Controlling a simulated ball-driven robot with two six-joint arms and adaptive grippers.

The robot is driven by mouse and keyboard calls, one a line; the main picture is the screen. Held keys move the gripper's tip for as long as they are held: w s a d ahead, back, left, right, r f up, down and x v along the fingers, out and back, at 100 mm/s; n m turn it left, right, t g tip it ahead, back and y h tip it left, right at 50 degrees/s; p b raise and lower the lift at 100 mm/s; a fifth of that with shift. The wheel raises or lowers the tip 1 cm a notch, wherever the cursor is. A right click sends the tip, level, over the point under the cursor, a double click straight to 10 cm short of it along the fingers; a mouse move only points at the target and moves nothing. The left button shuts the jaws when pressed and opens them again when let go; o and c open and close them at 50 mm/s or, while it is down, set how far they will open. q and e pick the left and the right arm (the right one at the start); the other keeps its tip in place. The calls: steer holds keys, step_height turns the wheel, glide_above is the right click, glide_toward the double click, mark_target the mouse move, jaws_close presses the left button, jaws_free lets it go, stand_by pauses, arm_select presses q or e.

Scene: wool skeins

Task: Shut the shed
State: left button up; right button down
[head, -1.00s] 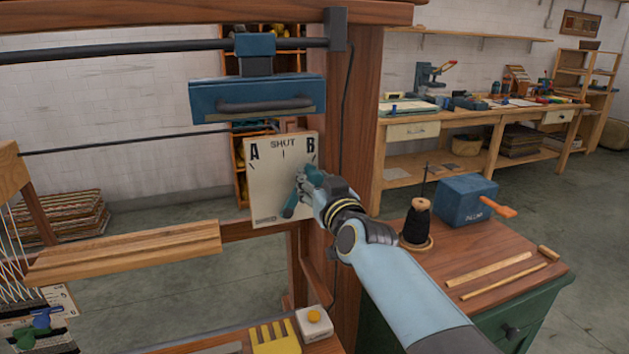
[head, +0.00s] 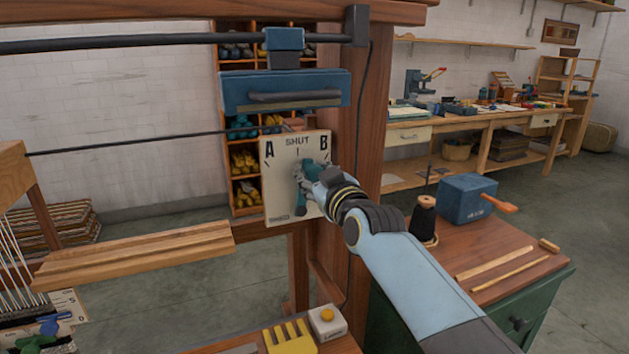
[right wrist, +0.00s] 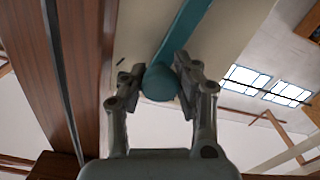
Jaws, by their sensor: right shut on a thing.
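A cream dial plate (head: 275,190) marked A, SHUT and B is fixed on the loom's wooden post. Its teal lever (head: 301,201) leans a little to the right of upright, between the SHUT mark and B. My right gripper (head: 311,181) is shut around the lever's upper part and hides some of it. In the right wrist view, the teal lever (right wrist: 184,32) runs between the two fingers (right wrist: 160,82), with its round knob end towards the camera. My left gripper is out of view.
A blue box with a dark handle (head: 285,92) hangs above the plate. A wooden beam (head: 135,252) lies to the left. A cabinet (head: 500,255) with a blue box and a black cone of yarn stands right, under my arm. A yellow-button box (head: 327,321) sits below.

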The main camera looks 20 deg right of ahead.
steer(key=shift+a+n, duration=0.65)
steer(key=shift+n, duration=0.05)
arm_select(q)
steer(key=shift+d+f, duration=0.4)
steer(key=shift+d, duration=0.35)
arm_select(e)
steer(key=shift+s+a+n, duration=0.1)
steer(key=shift+a+n, duration=0.15)
steer(key=shift+n, duration=0.05)
steer(key=shift+f, duration=0.1)
steer(key=c, duration=0.9)
jaws_free()
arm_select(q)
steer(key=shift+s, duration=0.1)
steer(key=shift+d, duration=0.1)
arm_select(e)
steer(key=s, duration=1.2)
steer(key=shift+d, duration=0.25)
